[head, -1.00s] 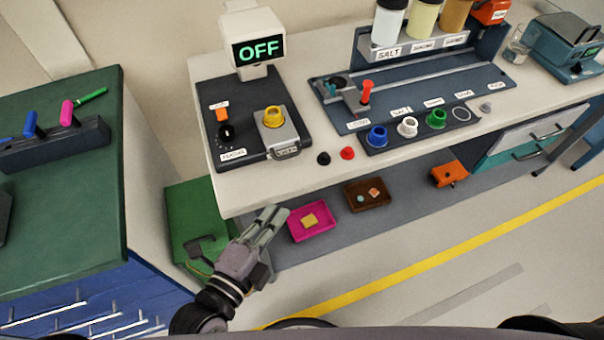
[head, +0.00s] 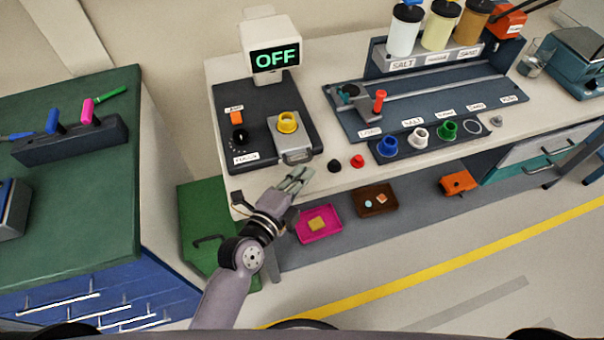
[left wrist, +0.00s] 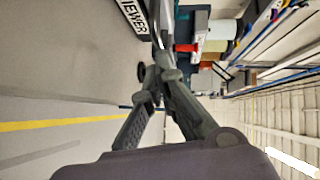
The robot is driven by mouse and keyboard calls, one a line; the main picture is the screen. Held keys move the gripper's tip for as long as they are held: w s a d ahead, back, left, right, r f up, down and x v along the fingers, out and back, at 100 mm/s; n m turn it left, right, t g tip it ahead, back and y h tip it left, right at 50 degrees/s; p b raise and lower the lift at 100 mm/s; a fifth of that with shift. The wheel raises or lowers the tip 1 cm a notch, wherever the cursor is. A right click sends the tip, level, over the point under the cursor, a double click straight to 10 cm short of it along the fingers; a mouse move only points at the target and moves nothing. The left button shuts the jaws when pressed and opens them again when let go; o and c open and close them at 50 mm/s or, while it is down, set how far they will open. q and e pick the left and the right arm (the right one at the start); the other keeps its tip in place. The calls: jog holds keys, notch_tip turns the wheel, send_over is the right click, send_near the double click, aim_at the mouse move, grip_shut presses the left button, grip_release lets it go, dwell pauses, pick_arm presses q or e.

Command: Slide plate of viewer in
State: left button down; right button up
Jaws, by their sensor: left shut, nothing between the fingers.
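The viewer (head: 222,112) stands at the left end of the bench, with a dark base and a white head whose screen (head: 275,58) reads OFF in green. Its grey plate (head: 279,141) carries a yellow ring (head: 287,122) and has a handle (head: 297,157) at its front, near the base's front edge. My left gripper (head: 297,178) is shut and empty at the bench's front edge, just in front of the handle; I cannot tell whether it touches. In the left wrist view a VIEWER label (left wrist: 135,16) lies beyond the fingertips (left wrist: 158,72). My right gripper is not in view.
A black knob (head: 334,166) and a red knob (head: 357,161) lie right of the gripper. A blue ring (head: 387,146) and other coloured rings sit further right. Pink (head: 319,237) and brown (head: 375,211) trays lie below the bench. A green-topped cabinet (head: 70,190) stands left.

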aim_at(295, 162)
pick_arm(q)
jog(key=w, duration=0.2)
jog(key=w+a, duration=0.1)
jog(key=w, duration=0.1)
jog(key=shift+w+a, duration=0.2)
jog(key=shift+s, duration=0.1)
dwell(0.4)
